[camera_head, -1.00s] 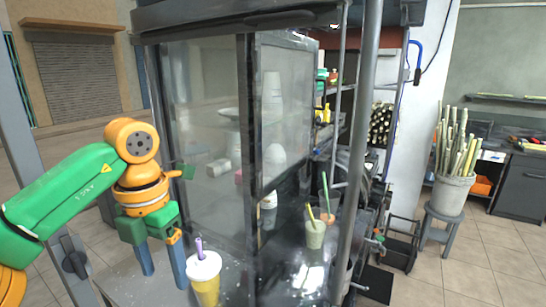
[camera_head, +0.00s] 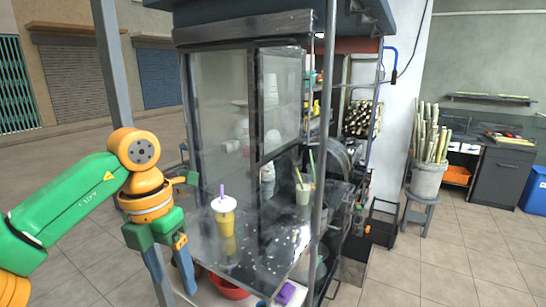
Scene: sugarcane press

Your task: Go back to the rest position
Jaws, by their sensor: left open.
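My left gripper (camera_head: 173,277) is in the lower left of the head view, on my green and orange arm. Its two blue fingers point down, apart, with nothing between them. It is left of the metal counter (camera_head: 262,258) in the picture. A yellow cup (camera_head: 226,229) with a white lid and purple straw stands upright on the counter, to the right of the gripper and apart from it. A pale green cup (camera_head: 303,193) with a green straw stands further back on the counter. My right gripper is not in view.
A glass cabinet (camera_head: 223,112) rises from the counter. A grey post (camera_head: 112,70) stands behind my left arm. A red bowl (camera_head: 228,288) sits below the counter. A bucket of cane (camera_head: 427,178) stands on a stool at right. The tiled floor (camera_head: 440,265) at lower right is clear.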

